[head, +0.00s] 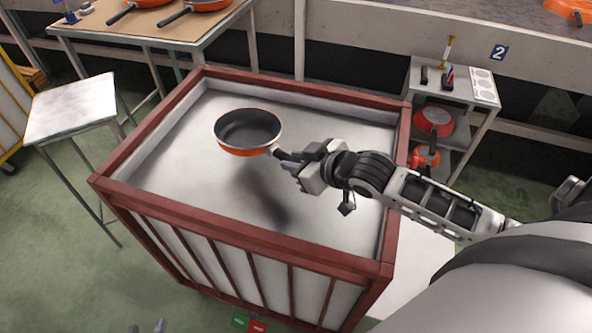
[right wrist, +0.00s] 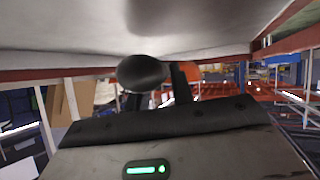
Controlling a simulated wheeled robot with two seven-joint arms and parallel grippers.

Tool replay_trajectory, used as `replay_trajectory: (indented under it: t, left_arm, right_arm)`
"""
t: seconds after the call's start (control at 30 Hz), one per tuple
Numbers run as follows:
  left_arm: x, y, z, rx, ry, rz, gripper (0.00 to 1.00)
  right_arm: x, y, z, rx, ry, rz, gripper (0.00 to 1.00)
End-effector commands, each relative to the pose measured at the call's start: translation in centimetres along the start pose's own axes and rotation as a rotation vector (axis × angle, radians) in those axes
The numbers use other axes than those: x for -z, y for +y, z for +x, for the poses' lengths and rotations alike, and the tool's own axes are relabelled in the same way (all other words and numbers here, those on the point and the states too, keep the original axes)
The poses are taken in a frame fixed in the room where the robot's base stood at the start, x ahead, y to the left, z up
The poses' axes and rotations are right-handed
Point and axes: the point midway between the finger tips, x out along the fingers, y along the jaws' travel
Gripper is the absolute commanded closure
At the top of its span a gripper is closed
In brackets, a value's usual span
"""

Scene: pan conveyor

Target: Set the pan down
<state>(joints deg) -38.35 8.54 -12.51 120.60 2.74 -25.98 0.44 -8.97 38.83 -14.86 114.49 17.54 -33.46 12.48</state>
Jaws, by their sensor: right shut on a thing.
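An orange frying pan (head: 247,132) with a dark inside is held level by its dark handle. My right gripper (head: 286,161) is shut on the handle, over the large crate (head: 240,260) with a red frame and pale floor. The pan hangs above the crate floor, its shadow falling below and apart from it. In the right wrist view the dark handle end (right wrist: 143,73) and a bit of the orange pan (right wrist: 190,70) show beyond the gripper.
The crate holds nothing else I can see. A table with orange pans (head: 205,5) stands behind left, a small metal stool (head: 72,106) at left. A shelf (head: 484,88) with red pans stands right. Green and red buttons (head: 249,325) show in front.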

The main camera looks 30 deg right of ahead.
Motion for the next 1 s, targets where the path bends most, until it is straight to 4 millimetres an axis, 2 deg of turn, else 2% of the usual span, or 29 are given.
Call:
replay_trajectory:
  t: [0.1, 0.27, 0.4, 0.5, 0.73, 0.77, 0.8, 0.83, 1.0]
  left_arm:
    - [0.0, 0.0, 0.1, -0.002, 0.006, -0.004, 0.64]
    - [-0.2, 0.1, 0.2, -0.003, 0.003, -0.007, 0.64]
    - [-0.6, 0.1, 0.3, -0.004, 0.003, -0.015, 0.64]
    - [-0.4, 0.2, 0.3, -0.005, 0.008, -0.020, 0.64]
    - [0.0, 0.2, 0.2, -0.005, 0.016, -0.022, 0.64]
    - [0.0, 0.2, 0.2, -0.005, 0.015, -0.022, 0.64]
    - [-0.1, 0.2, 0.2, -0.005, 0.015, -0.022, 0.64]
    - [-0.1, 0.2, 0.2, -0.005, 0.015, -0.022, 0.64]
    - [-0.2, 0.2, 0.2, -0.005, 0.012, -0.022, 0.64]
  right_arm:
    - [-0.6, 0.7, 1.3, -0.001, 0.008, -0.003, 1.00]
    - [-1.1, 1.2, 2.1, -0.001, 0.009, -0.003, 1.00]
    - [-2.9, 1.1, 3.3, 0.000, 0.006, -0.001, 1.00]
    - [-3.7, 1.0, 3.7, -0.001, 0.007, -0.001, 1.00]
    - [-4.1, 0.9, 3.8, 0.001, 0.001, 0.000, 1.00]
    - [-4.4, 0.9, 3.8, 0.001, -0.008, 0.001, 0.71]
    - [-4.5, 0.8, 3.8, 0.001, -0.009, 0.001, 0.60]
    - [-4.4, 0.8, 3.8, 0.001, -0.008, 0.001, 0.55]
    - [-4.2, 0.9, 3.8, 0.001, -0.003, -0.001, 0.55]
